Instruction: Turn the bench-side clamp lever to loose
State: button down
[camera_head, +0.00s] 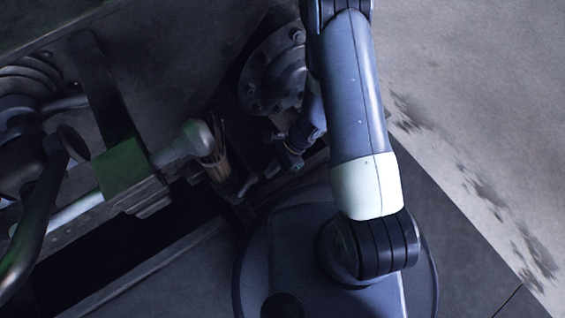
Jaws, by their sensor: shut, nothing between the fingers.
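A pale, round-ended handle (190,142) sticks out to the right from a green block (120,168) at left centre. It may be the clamp lever, but I cannot tell for sure. My gripper (290,160) seems to be the small dark end below my wrist, right of the handle and apart from it. It is shut and empty. My upper arm hides part of my forearm, and the fingertips are dark and hard to make out.
A grey bolted flange (272,70) stands just above my gripper. A holder with thin brown sticks (216,165) is between the handle and my gripper. Dark curved pipes (40,200) fill the left side. Bare floor (470,110) lies open at right.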

jog(key=shift+s+a+r, duration=0.2)
jog(key=shift+a+r, duration=0.05)
jog(key=shift+a, duration=0.2)
jog(key=shift+s+a+r, duration=0.15)
jog(key=shift+a+r, duration=0.05)
jog(key=shift+a, duration=0.25)
jog(key=shift+a+r, duration=0.1)
jog(key=shift+r, duration=0.05)
jog(key=shift+s+r+h, duration=0.1)
jog(key=shift+r+h, duration=0.05)
jog(key=shift+h, duration=0.25)
